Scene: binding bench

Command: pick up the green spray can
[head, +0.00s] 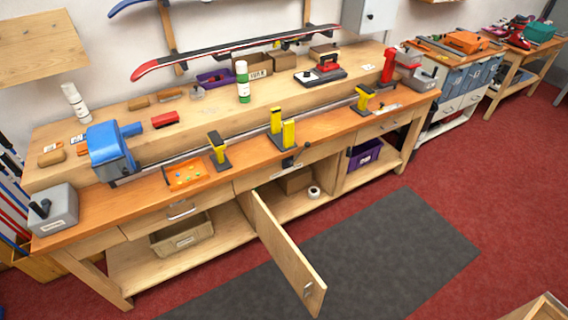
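The green spray can (243,91) stands upright on the raised back shelf of the workbench, near the middle of the head view. It has a green body, a pale label band and a white top. Nothing covers it from this side. A white bottle or can (75,103) stands on the same shelf at the far left. Neither of my grippers shows in the head view.
Around the can are a purple bin (215,78), a cardboard box (254,67) and a red block (165,119). Yellow vises (288,134) and a blue machine (110,151) line the bench front. A cabinet door (287,252) hangs open over the floor mat (400,250).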

